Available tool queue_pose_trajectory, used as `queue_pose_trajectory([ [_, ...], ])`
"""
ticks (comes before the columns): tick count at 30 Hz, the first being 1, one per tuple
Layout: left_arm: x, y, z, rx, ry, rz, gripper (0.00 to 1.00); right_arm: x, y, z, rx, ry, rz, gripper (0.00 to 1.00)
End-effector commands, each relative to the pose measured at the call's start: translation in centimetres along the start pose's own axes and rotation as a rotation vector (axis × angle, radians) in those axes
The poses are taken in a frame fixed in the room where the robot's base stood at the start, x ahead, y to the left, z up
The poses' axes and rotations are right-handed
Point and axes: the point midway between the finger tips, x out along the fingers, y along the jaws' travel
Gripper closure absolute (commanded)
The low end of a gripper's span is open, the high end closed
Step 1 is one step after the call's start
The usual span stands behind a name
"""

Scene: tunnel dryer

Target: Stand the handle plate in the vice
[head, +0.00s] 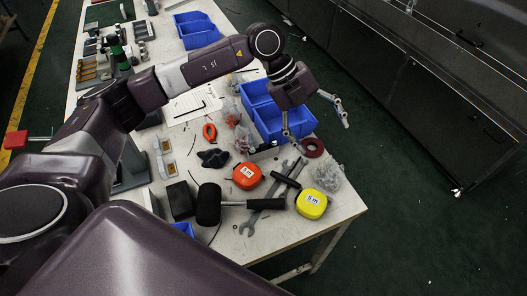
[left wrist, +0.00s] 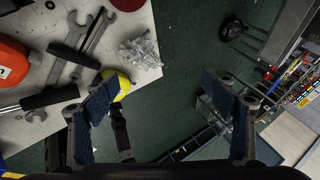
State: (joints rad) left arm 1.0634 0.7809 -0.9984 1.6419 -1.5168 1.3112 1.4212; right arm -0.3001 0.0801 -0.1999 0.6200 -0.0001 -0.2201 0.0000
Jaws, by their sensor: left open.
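My left gripper (head: 318,124) is open and empty, with its fingers spread above the table's right edge near the blue bins. In the left wrist view the gripper (left wrist: 160,112) has nothing between its pads; the dark green floor lies beyond them, and a yellow tape measure shows behind the left finger. I cannot pick out the handle plate in either view. A grey block-like body (head: 131,166) stands on the table behind my left arm; it is partly hidden, and I cannot tell whether it is the vice. My right gripper is not in view.
Dark machine panels (head: 430,110) stand right, across open floor.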

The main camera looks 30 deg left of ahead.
Motion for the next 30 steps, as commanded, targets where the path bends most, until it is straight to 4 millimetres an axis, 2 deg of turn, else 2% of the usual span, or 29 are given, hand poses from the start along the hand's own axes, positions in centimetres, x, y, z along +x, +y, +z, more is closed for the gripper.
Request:
queue_pose_trajectory([
  [1,-0.1,2.6,1.6,-0.021,-0.062,0.097,0.22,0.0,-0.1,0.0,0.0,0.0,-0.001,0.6],
  [3,-0.7,5.8,3.7,-0.059,-0.149,0.22,0.22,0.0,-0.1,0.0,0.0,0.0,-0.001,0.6],
  [6,-2.1,9.4,6.0,-0.113,-0.258,0.355,0.22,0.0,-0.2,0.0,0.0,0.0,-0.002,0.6],
  [9,-3.4,11.6,7.4,-0.155,-0.334,0.439,0.22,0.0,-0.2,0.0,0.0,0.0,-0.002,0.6],
  [14,-3.9,13.1,8.3,-0.183,-0.38,0.488,0.22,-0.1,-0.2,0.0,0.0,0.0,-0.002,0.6],
  [23,-1.2,14.7,9.2,-0.182,-0.378,0.49,0.22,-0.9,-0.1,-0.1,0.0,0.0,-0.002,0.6],
  [30,1.7,16.3,10.2,-0.182,-0.378,0.487,0.22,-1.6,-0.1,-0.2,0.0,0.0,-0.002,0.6],
])
